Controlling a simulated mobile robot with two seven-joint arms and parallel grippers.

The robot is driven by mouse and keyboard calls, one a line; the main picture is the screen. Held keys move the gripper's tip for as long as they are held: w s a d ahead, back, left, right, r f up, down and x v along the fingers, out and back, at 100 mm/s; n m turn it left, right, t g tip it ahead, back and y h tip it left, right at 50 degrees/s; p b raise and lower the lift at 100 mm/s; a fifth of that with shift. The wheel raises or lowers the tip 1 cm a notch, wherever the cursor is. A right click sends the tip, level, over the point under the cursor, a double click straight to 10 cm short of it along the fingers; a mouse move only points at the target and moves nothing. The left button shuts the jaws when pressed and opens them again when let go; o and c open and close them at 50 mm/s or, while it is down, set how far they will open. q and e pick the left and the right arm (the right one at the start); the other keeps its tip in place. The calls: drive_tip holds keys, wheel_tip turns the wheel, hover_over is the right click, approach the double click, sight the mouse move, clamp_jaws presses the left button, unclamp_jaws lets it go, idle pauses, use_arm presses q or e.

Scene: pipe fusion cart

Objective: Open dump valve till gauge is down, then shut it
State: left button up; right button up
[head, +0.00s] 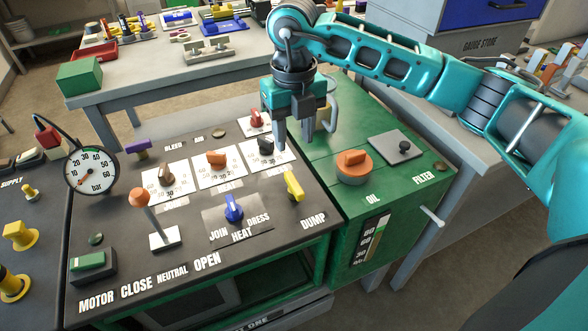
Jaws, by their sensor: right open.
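The yellow dump valve handle (293,187) stands near the right edge of the dark panel, just above the DUMP lettering, and points obliquely toward the front. The round white bar gauge (90,170) is at the panel's left; its small needle seems to point to the lower left, but the exact reading is too small to tell. My right gripper (295,146) is open and empty, fingers pointing down, behind the dump handle and apart from it. It is close to a black knob (265,145); whether it touches anything is unclear. My left gripper is out of view.
An orange-handled oil cap (353,165) and a grey filter plate (403,147) are on the green tank to the right. A blue knob (233,208) and an orange-topped lever (140,198) stand left of the dump handle. A workbench (150,85) lies behind.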

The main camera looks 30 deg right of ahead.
sight(294, 182)
wheel_tip(294, 182, down, 12)
drive_tip(key=shift+f, duration=0.1)
drive_tip(key=shift+c, duration=0.3)
clamp_jaws()
idle(0.3)
